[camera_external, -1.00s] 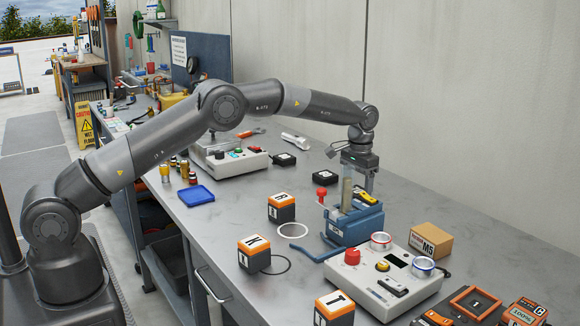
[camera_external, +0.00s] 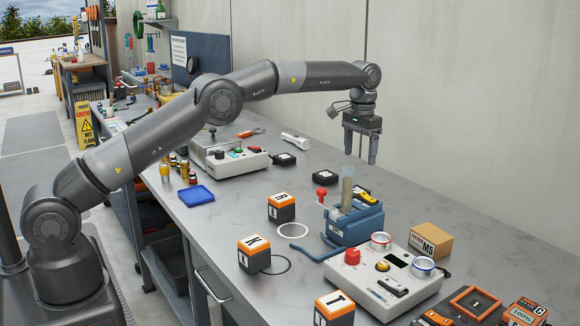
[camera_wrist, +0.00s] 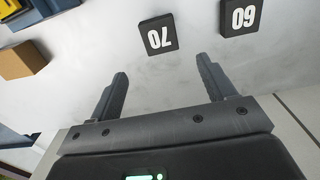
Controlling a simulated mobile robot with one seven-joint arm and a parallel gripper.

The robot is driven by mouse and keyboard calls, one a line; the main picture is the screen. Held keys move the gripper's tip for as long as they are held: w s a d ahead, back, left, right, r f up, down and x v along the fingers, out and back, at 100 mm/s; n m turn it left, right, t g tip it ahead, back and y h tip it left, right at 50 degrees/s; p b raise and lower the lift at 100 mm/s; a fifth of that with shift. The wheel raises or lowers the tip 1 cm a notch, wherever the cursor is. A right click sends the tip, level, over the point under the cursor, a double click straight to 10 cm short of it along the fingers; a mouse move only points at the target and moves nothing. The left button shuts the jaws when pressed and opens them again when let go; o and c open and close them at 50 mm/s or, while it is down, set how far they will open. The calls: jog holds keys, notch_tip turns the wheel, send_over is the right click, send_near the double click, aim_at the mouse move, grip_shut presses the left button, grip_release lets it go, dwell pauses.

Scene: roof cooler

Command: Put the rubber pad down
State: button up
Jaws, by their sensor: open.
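My gripper (camera_external: 362,150) is raised above the bench, its two fingers spread with nothing between them. The fingers are also apart and empty in the wrist view (camera_wrist: 163,95). A tan-grey upright slab (camera_external: 347,187) stands in the blue vise (camera_external: 352,226), below my gripper. I cannot tell which piece is the rubber pad.
A cardboard M5 box (camera_external: 431,241) and a white control box (camera_external: 385,282) stand right of the vise. Lettered cubes (camera_external: 254,254), a white ring (camera_external: 293,230) and a blue tray (camera_external: 196,195) lie to the left. Bare bench (camera_external: 235,225) lies between the tray and cubes.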

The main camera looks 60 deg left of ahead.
jog(key=s+a+r+t, duration=0.1)
jog(key=s+r, duration=0.3)
jog(key=r, duration=0.3)
jog(key=s+a+r, duration=0.1)
jog(key=s+r, duration=0.3)
jog(key=r, duration=0.3)
jog(key=s+a+r+t, duration=0.1)
jog(key=s+r, duration=0.2)
jog(key=s, duration=0.4)
jog(key=s+a+r+t, duration=0.1)
jog(key=s+a+r, duration=0.1)
jog(key=s+r, duration=0.3)
jog(key=s+a+f+t, duration=0.1)
jog(key=s+a+f, duration=0.1)
jog(key=s, duration=1.7)
jog(key=s+f, duration=0.4)
jog(key=s, duration=0.3)
jog(key=s+f+t, duration=0.1)
jog(key=s+f, duration=0.3)
jog(key=s, duration=0.3)
jog(key=shift+s+a+f+t, duration=0.2)
jog(key=shift+a+f+t, duration=0.05)
jog(key=shift+f+t, duration=0.05)
jog(key=shift+o, duration=0.4)
